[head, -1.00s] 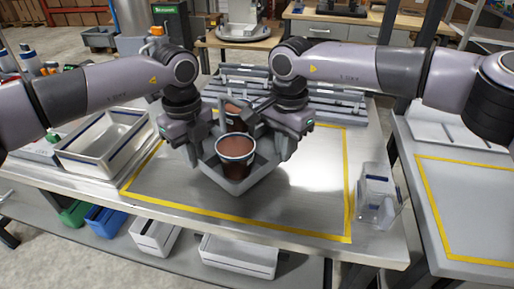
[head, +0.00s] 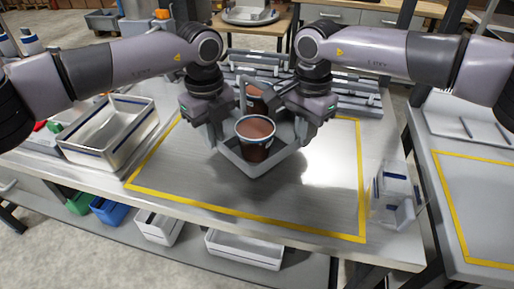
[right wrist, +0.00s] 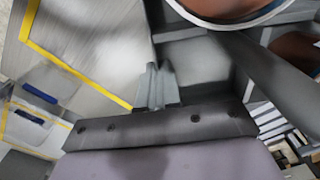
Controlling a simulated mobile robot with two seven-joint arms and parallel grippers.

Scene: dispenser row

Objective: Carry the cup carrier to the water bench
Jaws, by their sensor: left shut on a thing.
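The cup carrier (head: 226,152) is a grey open tray with two cups of brown contents, a front cup (head: 256,148) and a back cup (head: 257,103). It is held over the steel bench (head: 200,190) inside the yellow outline, with a shadow beneath it. My left gripper (head: 216,130) is shut on its left side. My right gripper (head: 302,135) is at its right side and looks shut on it. The right wrist view shows that gripper's fingers (right wrist: 157,88) against the carrier wall (right wrist: 200,65), beside a cup (right wrist: 225,10). The fingertips are partly hidden. Which bench is the water bench I cannot tell.
A metal bin (head: 108,140) stands at the bench's left. A clear dispenser-like container (head: 397,190) stands at its right front corner. Grey racks (head: 350,92) line the back. Another bench with a yellow outline (head: 470,185) is at the right, across a gap. The outlined front area is clear.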

